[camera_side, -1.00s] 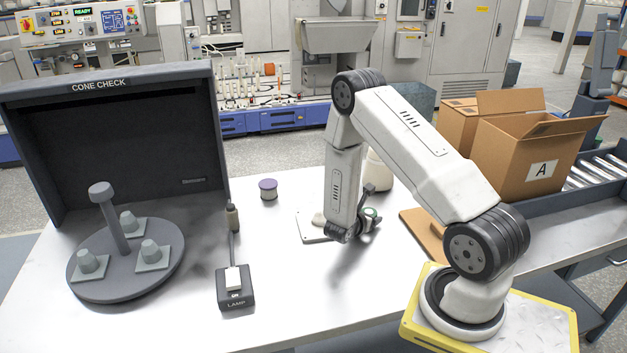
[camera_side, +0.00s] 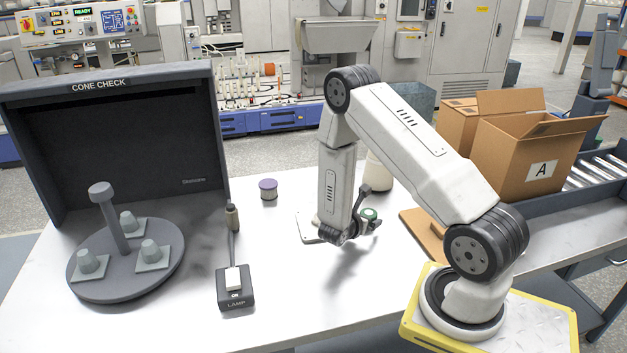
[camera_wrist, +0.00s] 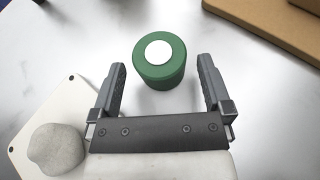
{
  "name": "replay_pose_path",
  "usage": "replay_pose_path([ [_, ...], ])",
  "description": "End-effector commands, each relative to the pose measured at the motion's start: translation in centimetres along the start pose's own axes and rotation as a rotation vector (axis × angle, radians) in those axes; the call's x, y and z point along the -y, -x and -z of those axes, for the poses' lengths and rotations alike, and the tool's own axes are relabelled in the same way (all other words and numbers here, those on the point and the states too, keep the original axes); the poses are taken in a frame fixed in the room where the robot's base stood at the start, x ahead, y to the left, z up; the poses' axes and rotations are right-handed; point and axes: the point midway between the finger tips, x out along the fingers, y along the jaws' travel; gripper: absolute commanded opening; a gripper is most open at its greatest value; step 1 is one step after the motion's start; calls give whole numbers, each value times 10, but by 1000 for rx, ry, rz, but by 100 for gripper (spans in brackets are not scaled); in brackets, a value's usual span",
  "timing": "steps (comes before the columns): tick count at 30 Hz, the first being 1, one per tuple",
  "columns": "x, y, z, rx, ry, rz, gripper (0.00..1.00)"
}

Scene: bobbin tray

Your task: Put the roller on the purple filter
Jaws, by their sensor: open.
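The roller appears to be the green cylinder with a white disc on its top; it stands upright on the metal table in the wrist view (camera_wrist: 160,66). In the side view its green top (camera_side: 369,213) shows beside my gripper (camera_side: 362,222). In the wrist view my gripper (camera_wrist: 161,78) is open, one finger on each side of the green roller, with gaps between; nothing is held. The purple filter (camera_side: 268,189), a short grey cylinder with a purple top, stands on the table left of my arm in the side view. It is not in the wrist view.
A white plate (camera_wrist: 30,130) with a grey rounded lump (camera_wrist: 56,149) lies close left of my gripper. Brown board (camera_wrist: 285,25) lies beyond, right. A lamp switch (camera_side: 235,287), a turntable with cones (camera_side: 110,290) and a dark booth (camera_side: 120,140) stand left. Table between is clear.

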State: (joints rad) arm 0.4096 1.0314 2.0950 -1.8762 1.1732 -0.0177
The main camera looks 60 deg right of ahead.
Motion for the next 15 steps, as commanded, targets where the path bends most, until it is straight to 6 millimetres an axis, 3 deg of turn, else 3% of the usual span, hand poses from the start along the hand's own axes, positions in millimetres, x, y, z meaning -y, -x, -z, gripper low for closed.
replay_pose_path([
  [15, -1, 72, 0, 1, 0, -3, 100],
])
